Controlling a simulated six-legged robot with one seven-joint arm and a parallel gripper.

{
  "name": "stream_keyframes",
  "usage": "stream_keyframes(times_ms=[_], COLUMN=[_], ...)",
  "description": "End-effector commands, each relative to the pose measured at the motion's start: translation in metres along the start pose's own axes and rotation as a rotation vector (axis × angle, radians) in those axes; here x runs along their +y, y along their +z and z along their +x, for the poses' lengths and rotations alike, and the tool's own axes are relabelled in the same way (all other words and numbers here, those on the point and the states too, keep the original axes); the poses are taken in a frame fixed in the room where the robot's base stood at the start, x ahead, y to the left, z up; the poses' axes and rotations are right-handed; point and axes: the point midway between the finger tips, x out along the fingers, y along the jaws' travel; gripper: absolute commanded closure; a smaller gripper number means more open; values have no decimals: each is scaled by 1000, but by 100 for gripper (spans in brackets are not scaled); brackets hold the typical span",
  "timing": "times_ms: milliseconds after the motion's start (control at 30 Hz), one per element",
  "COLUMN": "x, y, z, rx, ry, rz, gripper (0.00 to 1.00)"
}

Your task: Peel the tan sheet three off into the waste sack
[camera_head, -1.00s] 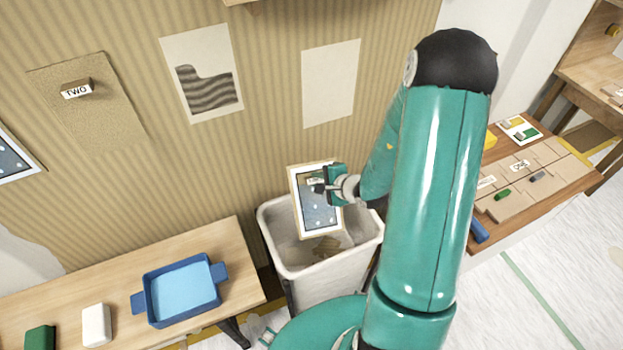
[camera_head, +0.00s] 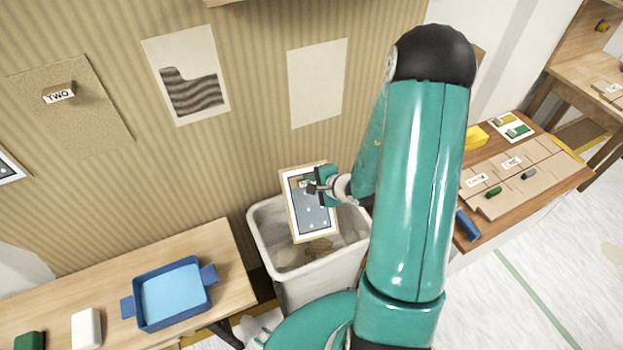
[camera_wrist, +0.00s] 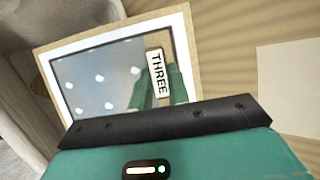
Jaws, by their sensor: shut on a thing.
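My gripper (camera_head: 316,188) is shut on the tab labelled THREE (camera_wrist: 157,74) of a sheet. The sheet three (camera_head: 309,212) has a tan edge and a white-bordered blue-grey picture with white dots. Some tan scrap (camera_head: 318,248) lies inside the sack.
On the striped wall are a tan sheet tabbed TWO (camera_head: 100,120), a wavy-patterned sheet (camera_head: 187,75) and a blank pale sheet (camera_head: 318,82). A bench with a blue tray (camera_head: 142,318) stands left of the sack. A wooden table (camera_head: 550,190) with tan pieces is at right.

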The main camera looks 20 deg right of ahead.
Motion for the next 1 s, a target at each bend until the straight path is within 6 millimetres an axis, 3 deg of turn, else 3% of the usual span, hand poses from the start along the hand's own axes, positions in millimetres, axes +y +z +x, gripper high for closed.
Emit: stream_keyframes(times_ms=[700, 1000], x=[58, 65], y=[-21, -23], z=[45, 51], rx=[-2, -1], ry=[2, 0], rz=[0, -2], gripper=[100, 100])
